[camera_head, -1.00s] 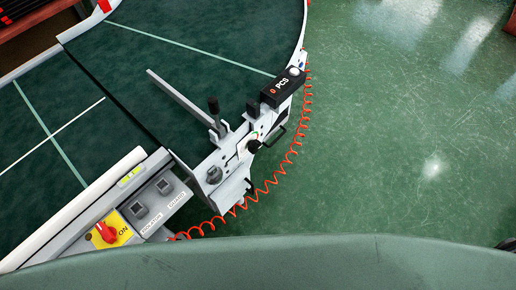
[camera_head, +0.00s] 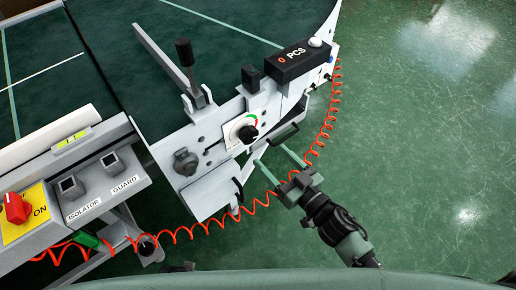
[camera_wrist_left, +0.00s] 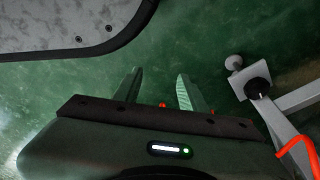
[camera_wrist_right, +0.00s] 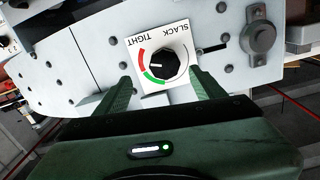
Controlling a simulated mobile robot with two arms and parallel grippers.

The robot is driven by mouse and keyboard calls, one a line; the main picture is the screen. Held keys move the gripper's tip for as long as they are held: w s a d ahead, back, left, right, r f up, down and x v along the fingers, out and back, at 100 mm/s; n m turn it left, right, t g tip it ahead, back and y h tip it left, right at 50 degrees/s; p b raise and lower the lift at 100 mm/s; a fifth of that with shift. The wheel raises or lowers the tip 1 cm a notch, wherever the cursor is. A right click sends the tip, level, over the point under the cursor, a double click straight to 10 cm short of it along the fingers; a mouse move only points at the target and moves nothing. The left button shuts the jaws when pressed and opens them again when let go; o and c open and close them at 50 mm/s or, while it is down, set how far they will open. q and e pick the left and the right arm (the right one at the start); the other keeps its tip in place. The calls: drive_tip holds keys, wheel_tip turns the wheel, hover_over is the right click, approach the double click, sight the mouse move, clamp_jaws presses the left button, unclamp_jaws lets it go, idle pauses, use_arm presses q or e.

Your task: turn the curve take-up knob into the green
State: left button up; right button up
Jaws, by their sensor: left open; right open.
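The black take-up knob (camera_head: 248,134) sits on a white dial plate on the conveyor's side panel. In the right wrist view the knob (camera_wrist_right: 163,65) shows a white pointer mark aimed left, near the lower end of the red arc, with the green arc (camera_wrist_right: 153,77) just below. The plate reads SLACK and TIGHT, upside down. My right gripper (camera_head: 272,156) is open and empty, its fingers just short of the panel, below and right of the knob. In its wrist view the fingers flank the dial's lower edge. My left gripper (camera_wrist_left: 157,78) is open and empty over green floor.
A PCS counter box (camera_head: 300,62) and a black-handled lever (camera_head: 186,55) sit above the knob. A black handle (camera_head: 285,133) is right of it. A coiled orange cable (camera_head: 262,201) hangs below. An isolator box with a red switch (camera_head: 16,208) stands left.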

sight(252, 138)
drive_tip(key=x, duration=0.4)
drive_tip(key=r+x, duration=0.1)
drive_tip(key=x, duration=0.1)
drive_tip(key=shift+a, duration=0.45)
use_arm(q)
drive_tip(key=shift+w+r, duration=0.45)
use_arm(e)
drive_tip(key=shift+w+a+f, duration=0.1)
drive_tip(key=shift+w+a, duration=0.3)
drive_tip(key=shift+w, duration=0.25)
drive_tip(key=c, duration=1.4)
drive_tip(key=shift+o, duration=0.2)
